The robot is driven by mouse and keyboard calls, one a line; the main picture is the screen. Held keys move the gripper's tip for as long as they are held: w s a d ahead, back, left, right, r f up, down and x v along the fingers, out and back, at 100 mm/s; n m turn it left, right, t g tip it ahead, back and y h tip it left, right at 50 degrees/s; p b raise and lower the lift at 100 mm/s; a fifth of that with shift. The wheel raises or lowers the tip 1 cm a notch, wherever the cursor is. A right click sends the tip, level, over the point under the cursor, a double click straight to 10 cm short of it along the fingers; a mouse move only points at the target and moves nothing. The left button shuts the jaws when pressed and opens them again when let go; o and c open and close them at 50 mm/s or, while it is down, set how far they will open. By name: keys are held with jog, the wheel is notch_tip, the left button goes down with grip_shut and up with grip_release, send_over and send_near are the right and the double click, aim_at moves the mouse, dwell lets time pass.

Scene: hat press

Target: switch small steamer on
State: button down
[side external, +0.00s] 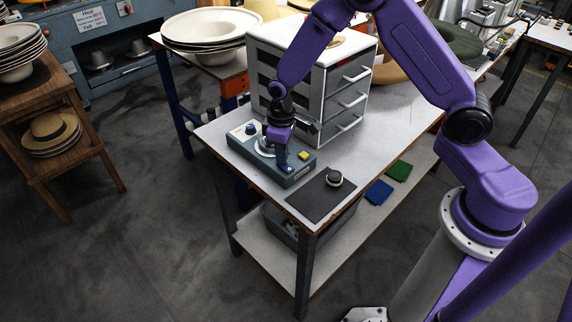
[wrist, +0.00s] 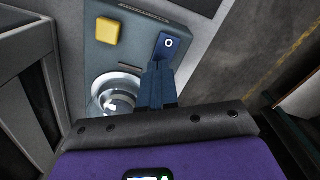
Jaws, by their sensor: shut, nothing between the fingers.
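The small steamer (side external: 245,140) is a grey-blue box on the table, beside the drawer cabinet. In the wrist view its top (wrist: 130,50) shows a yellow button (wrist: 107,31), a round silver and glass part (wrist: 115,97) and a dark blue rocker switch (wrist: 169,43) marked with a white O. My gripper (side external: 281,165) points down over the steamer. In the wrist view my gripper (wrist: 160,66) is shut and empty, its tips at the switch's near end. The tips cover that end, and I cannot tell whether they touch it.
A grey-white drawer cabinet (side external: 345,100) stands close behind the steamer. A dark mat (side external: 318,196) with a small round object (side external: 334,178) lies in front of it, near the table edge. Blue (side external: 379,192) and green (side external: 399,171) cloths lie on the lower shelf.

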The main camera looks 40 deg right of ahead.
jog(key=shift+f, duration=0.35)
dwell(0.3)
jog(key=shift+r, duration=3.5)
jog(key=s+a+r+n, duration=0.15)
jog(key=s+r, duration=0.25)
jog(key=s, duration=0.4)
jog(key=s+a+r+n, duration=0.1)
jog(key=s+r+n, duration=0.1)
jog(key=s+r, duration=0.45)
jog(key=s+d+r+n, duration=0.1)
jog(key=s+d+n, duration=0.2)
jog(key=s, duration=1.2)
jog(key=shift+s+d, duration=0.4)
jog(key=shift+d, duration=0.65)
